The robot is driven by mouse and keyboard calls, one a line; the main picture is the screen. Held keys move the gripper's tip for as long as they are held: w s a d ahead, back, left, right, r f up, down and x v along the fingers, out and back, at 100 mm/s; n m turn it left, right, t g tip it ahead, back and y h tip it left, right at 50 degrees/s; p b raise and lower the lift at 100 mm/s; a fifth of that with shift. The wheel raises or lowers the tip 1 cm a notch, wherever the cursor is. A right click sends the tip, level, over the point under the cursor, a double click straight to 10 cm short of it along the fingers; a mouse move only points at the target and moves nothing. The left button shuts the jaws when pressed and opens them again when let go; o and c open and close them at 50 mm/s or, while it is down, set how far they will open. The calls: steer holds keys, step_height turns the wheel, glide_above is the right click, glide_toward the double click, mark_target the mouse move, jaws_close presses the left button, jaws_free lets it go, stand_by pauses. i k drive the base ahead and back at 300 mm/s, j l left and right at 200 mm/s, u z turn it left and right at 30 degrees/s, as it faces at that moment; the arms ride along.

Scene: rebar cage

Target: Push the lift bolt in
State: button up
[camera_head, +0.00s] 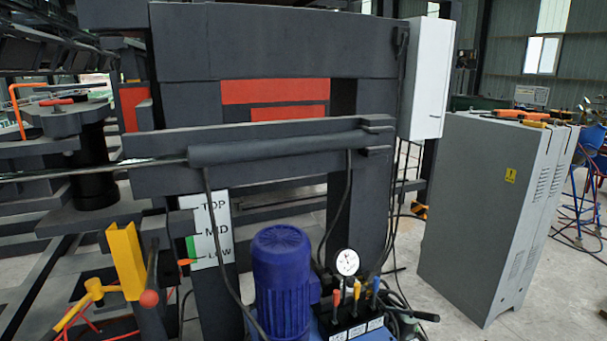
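No part is plainly marked as the lift bolt, so I cannot tell which one it is. A yellow block (126,260) stands at the lower left, beside a dark upright. A yellow rod with a knob (93,288) sits at its left, and a red ball (149,298) shows at its lower right. A white level plate (212,229) reading TOP, MID and LOW is on the frame, with a small orange pointer (187,262) near LOW. A red handle (57,101) lies on a dark plate at the upper left. My gripper is not in view.
A blue motor (282,280) stands at front centre, with a pressure gauge (347,262) and coloured levers (357,288) to its right. A horizontal cylinder (285,147) crosses the dark frame.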

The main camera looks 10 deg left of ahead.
mark_target(149, 298)
steer(key=u, duration=1.8)
